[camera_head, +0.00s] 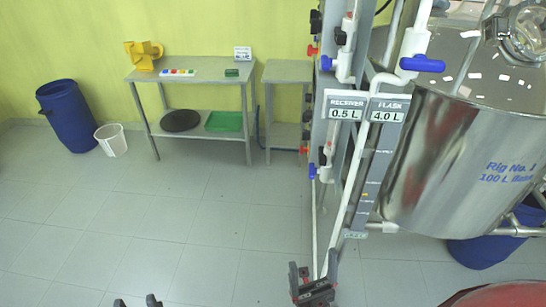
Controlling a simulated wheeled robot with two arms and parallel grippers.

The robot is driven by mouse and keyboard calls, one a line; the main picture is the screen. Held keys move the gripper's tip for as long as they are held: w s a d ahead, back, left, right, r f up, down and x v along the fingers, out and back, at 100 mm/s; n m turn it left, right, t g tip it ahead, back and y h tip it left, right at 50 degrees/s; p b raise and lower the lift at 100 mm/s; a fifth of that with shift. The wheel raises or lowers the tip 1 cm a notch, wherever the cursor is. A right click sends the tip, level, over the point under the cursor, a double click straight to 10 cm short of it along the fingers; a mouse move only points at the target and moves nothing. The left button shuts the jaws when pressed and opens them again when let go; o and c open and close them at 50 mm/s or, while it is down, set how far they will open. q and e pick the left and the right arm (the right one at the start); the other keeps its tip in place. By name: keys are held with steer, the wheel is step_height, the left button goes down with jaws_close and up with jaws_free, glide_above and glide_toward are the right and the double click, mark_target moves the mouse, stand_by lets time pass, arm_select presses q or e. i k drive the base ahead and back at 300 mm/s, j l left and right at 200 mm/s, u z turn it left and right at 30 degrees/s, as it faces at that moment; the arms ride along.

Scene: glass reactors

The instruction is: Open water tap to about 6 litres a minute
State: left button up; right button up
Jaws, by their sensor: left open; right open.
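Several small valves with coloured handles sit on the rig's pipes; I cannot tell which one is the water tap. A large blue lever handle (422,63) is on the white pipe at the upper right, and it lies roughly level. A smaller blue handle (326,63) and a lower blue handle (312,172) are on the left side of the rig. No flow reading is legible. My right gripper (313,274) is open and empty at the bottom, below the pipes and apart from these handles. My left gripper (137,302) is open at the bottom edge, mostly cut off.
A steel vessel (420,160) fills the right side. Receiver and flask signs (367,107) hang on the rig. A grey table (190,73) stands at the back, with a blue drum (68,115) and white bin (112,140) to its left. The tiled floor (180,215) is clear.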

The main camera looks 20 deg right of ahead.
mark_target(313, 172)
steer(key=i+j+z, duration=0.2)
steer(key=z, duration=0.2)
steer(key=i+j+z, duration=0.25)
steer(key=z, duration=0.15)
steer(key=i+j+z, duration=0.15)
steer(key=j+z, duration=0.25)
steer(key=j+u, duration=0.1)
steer(key=j, duration=0.35)
steer(key=i+j+u, duration=0.15)
steer(key=j, duration=0.25)
steer(key=i+j+u, duration=0.1)
steer(key=j, duration=0.35)
